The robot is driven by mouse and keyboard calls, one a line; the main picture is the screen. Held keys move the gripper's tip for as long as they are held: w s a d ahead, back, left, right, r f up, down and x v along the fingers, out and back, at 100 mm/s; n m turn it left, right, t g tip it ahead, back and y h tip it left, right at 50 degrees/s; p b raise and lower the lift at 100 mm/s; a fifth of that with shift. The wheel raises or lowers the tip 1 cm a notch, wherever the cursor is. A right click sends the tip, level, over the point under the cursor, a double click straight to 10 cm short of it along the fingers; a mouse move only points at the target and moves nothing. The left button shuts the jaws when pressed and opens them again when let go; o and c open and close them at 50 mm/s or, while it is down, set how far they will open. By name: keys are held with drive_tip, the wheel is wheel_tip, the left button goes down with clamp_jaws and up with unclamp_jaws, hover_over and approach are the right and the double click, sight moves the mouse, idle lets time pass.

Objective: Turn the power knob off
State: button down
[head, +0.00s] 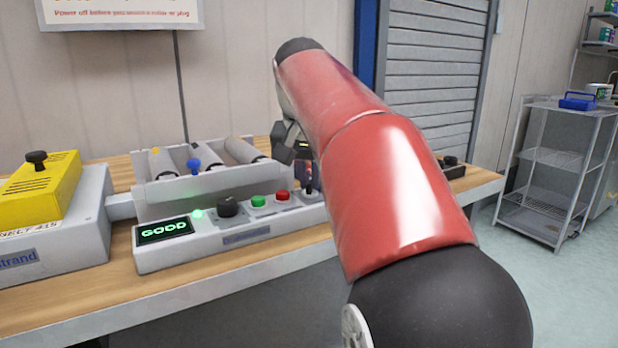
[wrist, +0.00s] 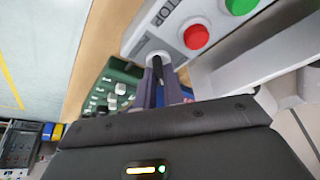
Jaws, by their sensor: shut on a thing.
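The white control panel (head: 240,238) lies along the bench front. My gripper (wrist: 160,86) is shut on this black lever (wrist: 157,66), in the wrist view. The red button (wrist: 196,36) and green button (wrist: 240,5) are beside it there. No readable label shows which control is the power knob.
The wooden bench (head: 60,292) carries a tray of rollers (head: 200,160) behind the panel and a yellow-topped unit (head: 42,187) at left. A small black device (head: 452,168) sits at the bench's right. A metal shelf cart (head: 550,165) stands at far right.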

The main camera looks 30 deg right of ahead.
drive_tip(key=n+y, duration=0.1)
drive_tip(key=n, duration=0.2)
drive_tip(key=shift+t+b, duration=0.35)
drive_tip(key=shift+t, duration=0.05)
drive_tip(key=n+y, duration=0.1)
drive_tip(key=n, duration=0.1)
drive_tip(key=n+y, duration=0.1)
drive_tip(key=n, duration=0.2)
drive_tip(key=shift+d+r+p, duration=0.1)
drive_tip(key=shift+d+p, duration=0.05)
drive_tip(key=shift+p, duration=0.25)
drive_tip(key=n, duration=0.2)
drive_tip(key=n+y, duration=0.1)
drive_tip(key=n, duration=0.1)
drive_tip(key=shift+d+y+p, duration=0.15)
drive_tip(key=shift+y+p, duration=0.15)
drive_tip(key=shift+p, duration=0.05)
drive_tip(key=shift+d+n+g+y, duration=0.1)
drive_tip(key=shift+n+g+y, duration=0.25)
drive_tip(key=shift+n, duration=0.75)
drive_tip(key=shift+n+g+y, duration=0.25)
drive_tip(key=shift+n+y, duration=0.1)
drive_tip(key=shift+n, duration=0.75)
drive_tip(key=c, duration=1.5)
unclamp_jaws()
